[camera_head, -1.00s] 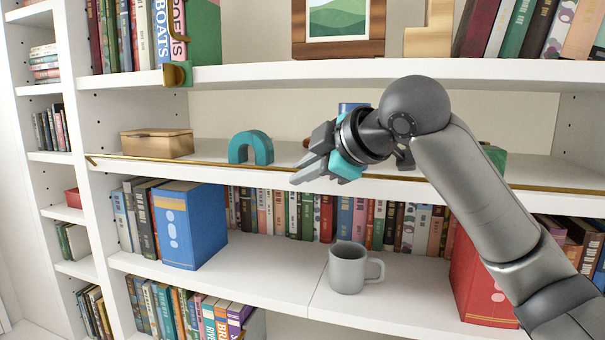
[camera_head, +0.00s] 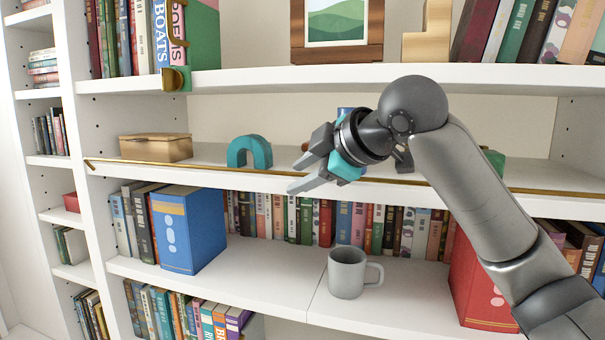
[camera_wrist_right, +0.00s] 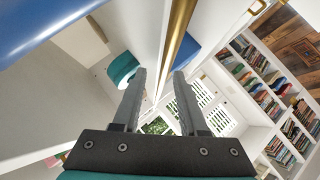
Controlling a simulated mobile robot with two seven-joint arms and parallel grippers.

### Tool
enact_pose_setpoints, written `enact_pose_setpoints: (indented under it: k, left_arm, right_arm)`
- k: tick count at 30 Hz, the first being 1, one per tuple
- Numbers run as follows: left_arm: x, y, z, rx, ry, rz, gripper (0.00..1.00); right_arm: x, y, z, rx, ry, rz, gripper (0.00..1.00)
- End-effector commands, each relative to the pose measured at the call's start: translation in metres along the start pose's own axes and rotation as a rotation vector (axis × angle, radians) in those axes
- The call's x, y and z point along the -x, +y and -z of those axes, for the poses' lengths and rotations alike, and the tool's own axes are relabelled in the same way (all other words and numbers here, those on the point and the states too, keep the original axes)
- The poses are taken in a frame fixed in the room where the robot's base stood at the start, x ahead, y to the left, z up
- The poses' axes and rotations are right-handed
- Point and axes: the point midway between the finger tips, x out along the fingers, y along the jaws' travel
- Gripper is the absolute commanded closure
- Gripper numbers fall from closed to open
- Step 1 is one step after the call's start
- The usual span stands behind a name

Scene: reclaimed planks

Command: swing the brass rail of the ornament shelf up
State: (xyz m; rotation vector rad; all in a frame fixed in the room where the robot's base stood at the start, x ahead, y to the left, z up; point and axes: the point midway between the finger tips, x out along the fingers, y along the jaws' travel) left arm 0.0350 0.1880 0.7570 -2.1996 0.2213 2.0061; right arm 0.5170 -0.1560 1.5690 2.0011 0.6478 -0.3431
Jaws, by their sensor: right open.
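The brass rail (camera_head: 215,169) lies low along the front edge of the ornament shelf (camera_head: 215,180). My right gripper (camera_head: 298,174) is open at the rail, near the middle of the shelf. In the right wrist view the rail (camera_wrist_right: 180,32) runs between the two spread fingers (camera_wrist_right: 160,78), with no clear contact. My wrist and forearm hide part of the rail to the right. My left gripper is not in view.
A teal arch (camera_head: 250,151) and a wooden box (camera_head: 156,147) stand on the ornament shelf, left of my gripper. A blue object is partly hidden behind my wrist. A grey mug (camera_head: 346,272) stands on the shelf below. The upper shelf (camera_head: 400,76) overhangs.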

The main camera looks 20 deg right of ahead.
Motion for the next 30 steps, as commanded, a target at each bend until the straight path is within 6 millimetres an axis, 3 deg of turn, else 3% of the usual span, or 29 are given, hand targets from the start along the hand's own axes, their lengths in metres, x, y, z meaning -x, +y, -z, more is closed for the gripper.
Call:
enact_pose_setpoints:
  k: [8, 24, 30]
  left_arm:
    - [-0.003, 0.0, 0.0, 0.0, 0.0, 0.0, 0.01]
    - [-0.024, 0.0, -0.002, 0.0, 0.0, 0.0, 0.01]
    - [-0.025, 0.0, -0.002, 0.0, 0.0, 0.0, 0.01]
  right_arm:
    - [0.009, 0.0, -0.001, 0.0, 0.0, 0.0, 0.58]
    - [0.126, 0.0, -0.001, 0.001, 0.0, -0.005, 0.58]
    - [0.148, 0.0, 0.0, 0.001, 0.0, -0.002, 0.58]
